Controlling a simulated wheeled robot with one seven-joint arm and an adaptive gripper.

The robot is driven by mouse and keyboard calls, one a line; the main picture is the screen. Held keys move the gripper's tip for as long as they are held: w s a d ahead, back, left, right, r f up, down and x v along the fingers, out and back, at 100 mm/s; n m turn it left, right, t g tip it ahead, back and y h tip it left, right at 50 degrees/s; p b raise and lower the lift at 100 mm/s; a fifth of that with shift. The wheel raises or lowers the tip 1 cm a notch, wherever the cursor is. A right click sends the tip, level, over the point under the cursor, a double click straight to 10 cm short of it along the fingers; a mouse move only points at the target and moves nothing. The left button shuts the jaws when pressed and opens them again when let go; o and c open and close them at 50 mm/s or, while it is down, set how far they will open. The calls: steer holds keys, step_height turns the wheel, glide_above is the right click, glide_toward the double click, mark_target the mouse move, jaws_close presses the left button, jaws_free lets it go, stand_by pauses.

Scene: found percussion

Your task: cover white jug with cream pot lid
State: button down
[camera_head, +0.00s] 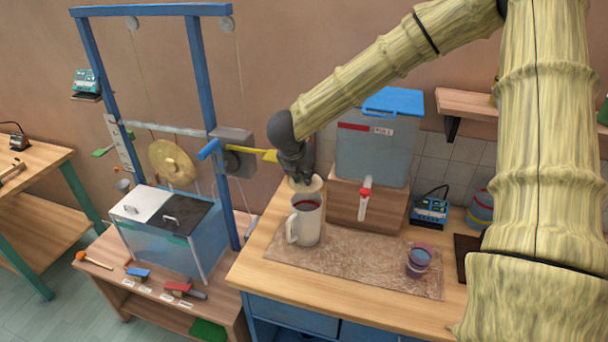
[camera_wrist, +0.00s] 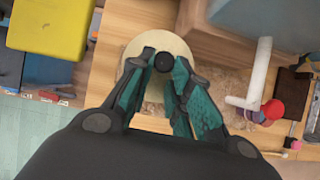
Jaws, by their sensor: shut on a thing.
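The white jug (camera_head: 309,228) stands upright on the brown mat, its handle to the left. Its mouth is at least partly uncovered and shows dark red inside. The cream pot lid (camera_head: 313,186) is held just above the jug's far rim in the head view; I cannot tell whether they touch. My gripper (camera_head: 299,178) is shut on the lid's dark knob. In the wrist view the round cream lid (camera_wrist: 181,47) lies under my gripper (camera_wrist: 163,62), with the black knob between the fingertips. I cannot make out the jug there.
A clear dispenser (camera_head: 375,150) with a blue lid and white tap (camera_head: 364,204) stands on a wooden block right of the jug. A small cup (camera_head: 418,262) stands on the mat (camera_head: 345,265) at the right. A blue frame (camera_head: 202,85) rises at the left.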

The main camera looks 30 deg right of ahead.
mark_target(303, 185)
steer(key=shift+s+f+b, duration=0.45)
steer(key=shift+f+b, duration=0.05)
steer(key=shift+f, duration=0.05)
steer(key=shift+s+f+b, duration=0.15)
steer(key=shift+f+b, duration=0.15)
steer(key=shift+b, duration=0.1)
steer(key=f+b, duration=0.2)
steer(key=shift+w+f, duration=0.35)
steer(key=shift+s+f+b, duration=0.2)
steer(key=shift+f+b, duration=0.2)
steer(key=shift+f, duration=0.05)
steer(key=shift+w+f, duration=0.1)
steer(key=shift+f+b, duration=0.45)
steer(key=c, duration=1.2)
jaws_free()
steer(key=shift+c, duration=0.2)
steer(key=shift+r, duration=0.15)
